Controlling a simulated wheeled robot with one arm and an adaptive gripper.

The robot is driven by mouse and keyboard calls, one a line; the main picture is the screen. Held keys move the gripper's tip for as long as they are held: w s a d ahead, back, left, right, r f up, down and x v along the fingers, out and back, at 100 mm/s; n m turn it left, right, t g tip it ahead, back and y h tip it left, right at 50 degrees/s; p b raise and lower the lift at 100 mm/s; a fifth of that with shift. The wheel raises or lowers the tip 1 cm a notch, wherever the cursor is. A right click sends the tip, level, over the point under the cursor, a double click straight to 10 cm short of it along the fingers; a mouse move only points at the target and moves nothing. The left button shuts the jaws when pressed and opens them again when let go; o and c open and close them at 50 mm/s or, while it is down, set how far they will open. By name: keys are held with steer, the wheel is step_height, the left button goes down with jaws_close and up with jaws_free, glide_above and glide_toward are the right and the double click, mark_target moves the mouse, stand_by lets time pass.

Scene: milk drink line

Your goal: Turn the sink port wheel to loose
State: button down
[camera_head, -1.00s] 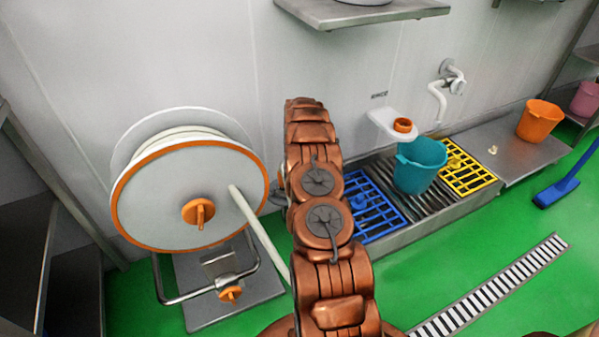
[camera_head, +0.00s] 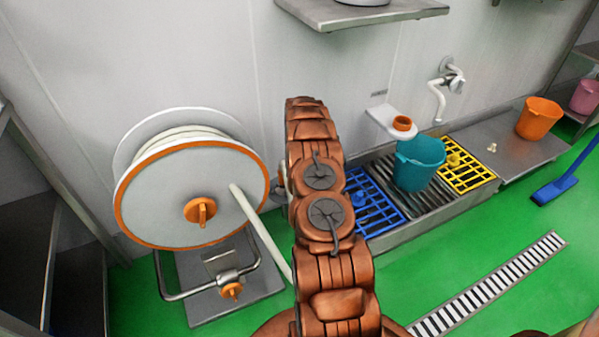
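My copper-coloured arm rises through the middle of the head view and bends away toward the wall. My gripper cannot be made out; the far end of the arm is hidden behind its own links. No part is clearly recognisable as the sink port wheel. A small pale, rounded piece (camera_head: 282,180) shows partly at the left edge of my arm, mostly covered by it. The low metal floor sink (camera_head: 408,234) lies to the right of my arm, with a blue grate (camera_head: 380,217) and a yellow grate (camera_head: 478,178). A white wall tap (camera_head: 438,98) is above it.
A large hose reel (camera_head: 165,208) with an orange rim stands at left, its pale hose running down behind my arm. A teal bucket (camera_head: 420,168) stands on the sink, an orange bucket (camera_head: 538,120) to its right. A metal shelf (camera_head: 365,14) is above.

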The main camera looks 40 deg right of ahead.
steer(key=shift+s+f, duration=0.2)
steer(key=shift+s, duration=0.1)
steer(key=c, duration=1.1)
jaws_free()
steer(key=shift+c, duration=0.2)
steer(key=o, duration=0.4)
steer(key=shift+w+r, duration=0.1)
steer(key=shift+w, duration=0.05)
steer(key=shift+c, duration=0.2)
steer(key=shift+w+r, duration=0.15)
steer(key=shift+r, duration=0.65)
step_height(320, 180, up, 10)
steer(key=shift+r, duration=0.25)
